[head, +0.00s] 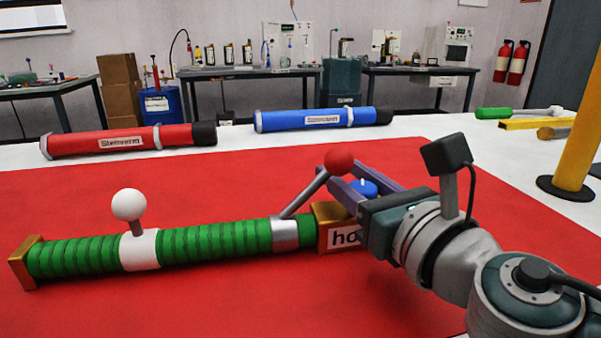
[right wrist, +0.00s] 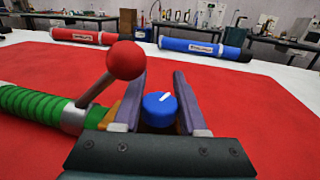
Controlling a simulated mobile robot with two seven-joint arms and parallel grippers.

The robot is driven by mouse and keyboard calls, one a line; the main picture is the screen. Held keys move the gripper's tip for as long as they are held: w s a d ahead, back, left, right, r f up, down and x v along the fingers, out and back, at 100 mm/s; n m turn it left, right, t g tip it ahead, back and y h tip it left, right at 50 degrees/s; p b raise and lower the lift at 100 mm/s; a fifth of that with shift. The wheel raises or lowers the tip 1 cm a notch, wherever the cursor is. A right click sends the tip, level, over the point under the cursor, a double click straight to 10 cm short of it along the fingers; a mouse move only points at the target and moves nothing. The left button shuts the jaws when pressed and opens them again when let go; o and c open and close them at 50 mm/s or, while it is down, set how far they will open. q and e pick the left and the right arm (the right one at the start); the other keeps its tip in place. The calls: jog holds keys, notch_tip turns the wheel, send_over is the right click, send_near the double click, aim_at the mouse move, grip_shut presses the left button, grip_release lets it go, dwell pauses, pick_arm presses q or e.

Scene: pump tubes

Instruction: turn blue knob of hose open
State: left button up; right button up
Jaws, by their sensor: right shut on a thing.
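A green ribbed hose (head: 205,243) lies across the red mat with gold end blocks, a white collar with a white ball lever (head: 129,204), and a metal collar with a red ball lever (head: 339,161). The blue knob (head: 364,187) is at its right end, beside the block with a partly hidden label. My right gripper (head: 340,176) is shut on the knob, one purple finger on each side. In the right wrist view the knob (right wrist: 160,108) sits between the fingers with its white mark pointing up and right. The red lever leans close to the left finger. My left gripper is not in view.
A red tube (head: 130,140) and a blue tube (head: 325,119) lie behind the red mat (head: 250,180). A yellow post (head: 579,130) stands at the right. A green-handled tool (head: 495,113) lies at the back right. The mat between hose and tubes is clear.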

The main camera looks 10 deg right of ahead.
grip_shut()
jog(key=shift+d+r+m+h+p, duration=0.15)
jog(key=shift+m+h+p, duration=0.5)
jog(key=shift+h, duration=0.45)
jog(key=shift+d+m+h, duration=0.1)
jog(key=shift+m+h, duration=0.45)
jog(key=shift+h, duration=0.15)
jog(key=shift+d+m+h, duration=0.25)
jog(key=shift+m+h, duration=0.3)
jog(key=shift+h, duration=0.35)
jog(key=shift+d+m+h, duration=0.2)
jog(key=shift+m+h, duration=0.35)
jog(key=shift+h, duration=0.35)
jog(key=o, duration=0.8)
grip_release()
jog(key=shift+c, duration=0.2)
